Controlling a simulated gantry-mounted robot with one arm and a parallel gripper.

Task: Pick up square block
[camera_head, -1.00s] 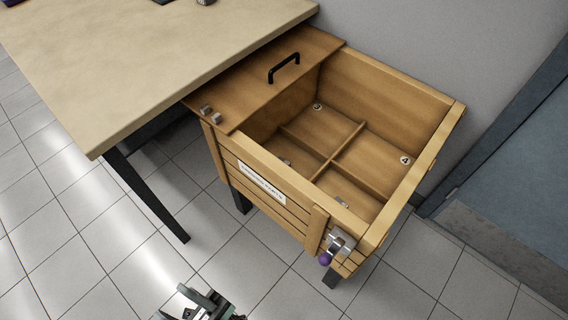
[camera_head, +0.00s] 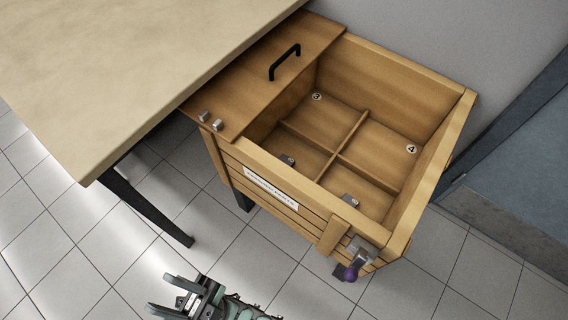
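My gripper (camera_head: 172,294) is at the bottom of the head view, over the tiled floor. Its two fingers point left and stand apart, with nothing seen between them. The wooden crate (camera_head: 272,165) stands to its upper right, open on top and split by low dividers into compartments.
A beige table (camera_head: 150,60) fills the upper left. A wooden lid (camera_head: 265,75) with a black handle (camera_head: 285,62) covers the crate's left part. A latch with a purple knob (camera_head: 351,273) sticks out at the front corner. The far compartments, marked 3 and 4, look empty.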

